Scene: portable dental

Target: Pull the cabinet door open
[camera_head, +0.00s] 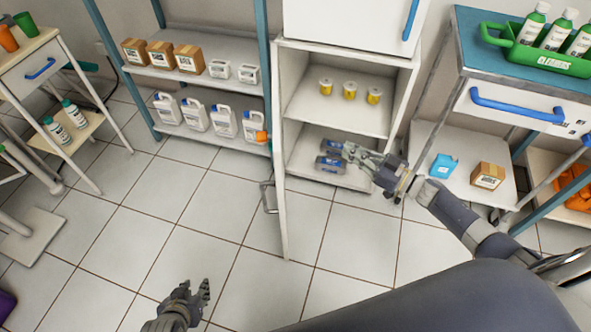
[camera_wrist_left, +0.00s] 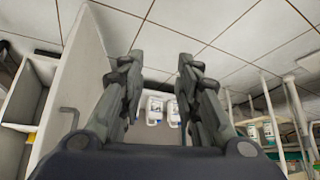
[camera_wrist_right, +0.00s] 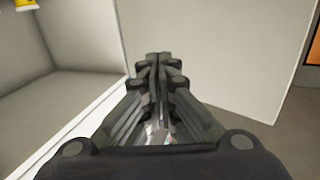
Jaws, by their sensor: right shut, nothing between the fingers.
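The cabinet (camera_head: 400,100) stands open at the centre of the head view. Its white door (camera_head: 281,170) is swung out from the left side and seen nearly edge-on, with a metal handle (camera_head: 267,198) on its outer face. The door fills the middle of the right wrist view (camera_wrist_right: 215,50) and the left part of the left wrist view (camera_wrist_left: 85,80). My right gripper (camera_head: 345,153) is shut and empty, in front of the cabinet's lower opening on the door's inner side. My left gripper (camera_head: 205,290) is open and empty, low over the floor, apart from the door.
Yellow cans (camera_head: 350,90) stand on the cabinet's upper shelf; blue items (camera_head: 328,163) lie below. A rack with cartons (camera_head: 189,58) and white jugs (camera_head: 195,115) is at left. A blue-topped cart (camera_head: 480,60) is at right. The tiled floor before the door is clear.

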